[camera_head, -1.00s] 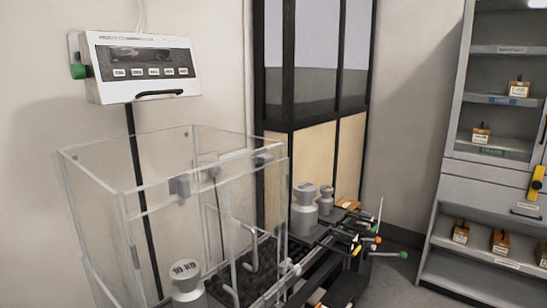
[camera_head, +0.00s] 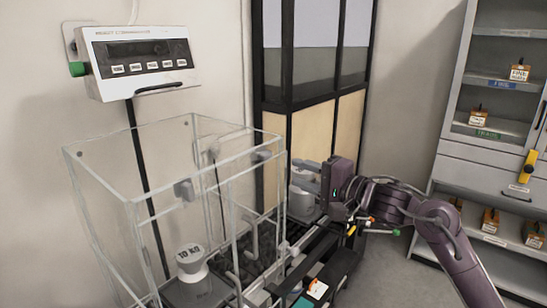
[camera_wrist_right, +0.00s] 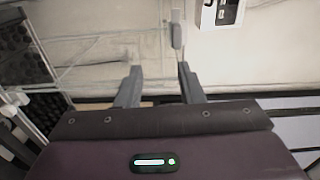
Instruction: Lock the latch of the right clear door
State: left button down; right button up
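The clear-walled enclosure (camera_head: 110,215) stands at the lower left in the head view, with clear door panels and pale handles (camera_head: 255,237) toward its right. Small grey latch pieces sit near its top edges, one in front (camera_head: 183,190) and one at the back right (camera_head: 263,156). My right gripper (camera_head: 324,190) is to the right of the enclosure, apart from it; its fingers are hard to make out there. In the right wrist view the fingers (camera_wrist_right: 158,72) are apart and empty. A small grey piece (camera_wrist_right: 177,36) shows beyond them, possibly a latch. My left gripper is out of view.
A weight marked 10 KG (camera_head: 191,262) stands inside the enclosure's outline. Grey weights (camera_head: 303,200) stand behind my right gripper, partly hidden. A display unit (camera_head: 140,60) hangs on the wall. A shelf cabinet (camera_head: 485,155) stands right. Rails with coloured knobs run below my gripper.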

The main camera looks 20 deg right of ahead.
aim_at(269, 156)
jog(key=shift+y, duration=0.3)
jog(key=w+a+r, duration=0.1)
jog(key=w+a+p, duration=0.1)
jog(key=a, duration=0.1)
jog(key=w+a+r+p, duration=0.1)
jog(key=w, duration=0.1)
jog(key=shift+a+r, duration=0.35)
jog(key=shift+w+a+f, duration=0.15)
jog(key=shift+w+a, duration=0.2)
jog(key=shift+w, duration=0.25)
grip_shut()
